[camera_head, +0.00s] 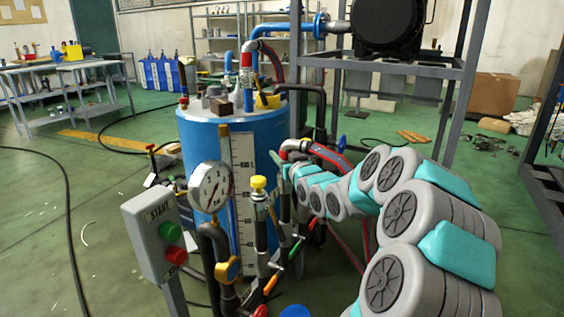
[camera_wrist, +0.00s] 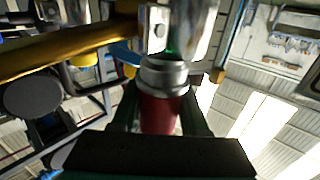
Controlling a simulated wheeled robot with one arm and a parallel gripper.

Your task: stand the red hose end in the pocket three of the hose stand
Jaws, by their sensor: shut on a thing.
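In the wrist view, my gripper (camera_wrist: 160,118) is shut on the red hose end (camera_wrist: 158,112), a red sleeve with a silver metal collar. A silver metal fitting (camera_wrist: 190,30) is close beyond the collar; I cannot tell whether they touch. In the head view, a silver elbow with a red band (camera_head: 296,147) is at my arm's far end, right of the blue tank, with a grey and red hose (camera_head: 330,156) running from it. The fingers are largely hidden there. I cannot make out the hose stand or its pocket three.
The blue tank (camera_head: 196,150) stands behind a level scale (camera_head: 243,205), a pressure gauge (camera_head: 210,187) and a start box (camera_head: 152,238). A yellow-topped valve (camera_head: 258,186) and coloured handles crowd the area left of my arm. A metal frame (camera_head: 463,90) rises behind.

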